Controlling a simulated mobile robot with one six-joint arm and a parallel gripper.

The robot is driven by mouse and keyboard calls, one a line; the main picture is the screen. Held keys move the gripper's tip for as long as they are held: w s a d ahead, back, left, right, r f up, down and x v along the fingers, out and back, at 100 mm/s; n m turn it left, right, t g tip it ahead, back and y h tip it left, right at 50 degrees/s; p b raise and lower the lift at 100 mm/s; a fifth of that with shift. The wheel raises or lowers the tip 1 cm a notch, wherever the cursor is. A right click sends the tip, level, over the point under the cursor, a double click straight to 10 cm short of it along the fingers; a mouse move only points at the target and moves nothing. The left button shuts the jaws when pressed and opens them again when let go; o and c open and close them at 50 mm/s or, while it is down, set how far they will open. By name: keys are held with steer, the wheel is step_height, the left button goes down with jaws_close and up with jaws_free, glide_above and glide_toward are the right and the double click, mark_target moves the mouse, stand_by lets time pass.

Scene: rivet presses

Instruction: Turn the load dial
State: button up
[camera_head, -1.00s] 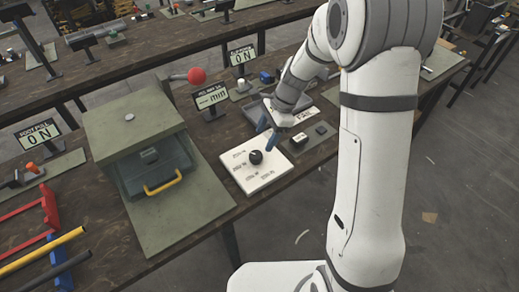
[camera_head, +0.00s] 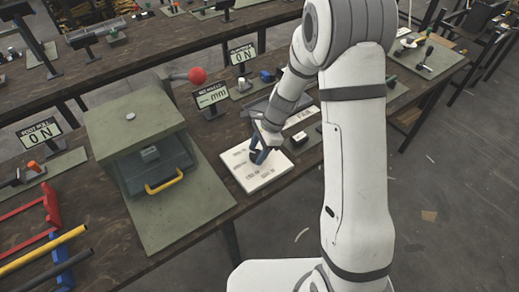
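The load dial (camera_head: 252,155) is a small black knob on a white plate (camera_head: 268,178) with printed markings around it, right of the green press. In the head view my gripper (camera_head: 258,157) is down at the dial, its blue fingers beside or around the knob. The fingers and hand cover most of the knob. I cannot tell whether the fingers are closed on it, or which marking it points to.
The green press (camera_head: 135,118) with a yellow-handled drawer (camera_head: 165,182) and a red ball lever (camera_head: 197,75) stands left of the plate. A display (camera_head: 211,95) stands behind the plate. Small blocks (camera_head: 300,137) sit to its right.

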steer(key=c, duration=0.6)
steer(key=shift+d, duration=0.25)
steer(key=shift+c, duration=0.4)
steer(key=shift+a, duration=0.15)
steer(key=shift+w+n, duration=0.1)
steer(key=shift+n, duration=0.3)
steer(key=n, duration=0.2)
steer(key=n+g, duration=0.1)
steer(key=shift+a+n+h+b, duration=0.2)
steer(key=shift+n+h+b, duration=0.1)
steer(key=shift+n+h, duration=0.1)
steer(key=n, duration=0.1)
steer(key=n+g+h, duration=0.1)
steer(key=n, duration=0.1)
steer(key=shift+w+a+n, duration=0.1)
steer(key=shift+w+n, duration=0.05)
steer(key=shift+n, duration=0.15)
steer(key=n+h, duration=0.1)
steer(key=n, duration=0.2)
steer(key=n+g+h+b, duration=0.1)
steer(key=n, duration=0.2)
steer(key=shift+a+b, duration=0.15)
steer(key=shift+b, duration=0.15)
steer(key=n+h, duration=0.2)
steer(key=n, duration=0.3)
steer(key=shift+a+b, duration=0.1)
steer(key=shift+b, duration=0.25)
steer(key=shift+n+h, duration=0.3)
steer(key=shift+n, duration=0.1)
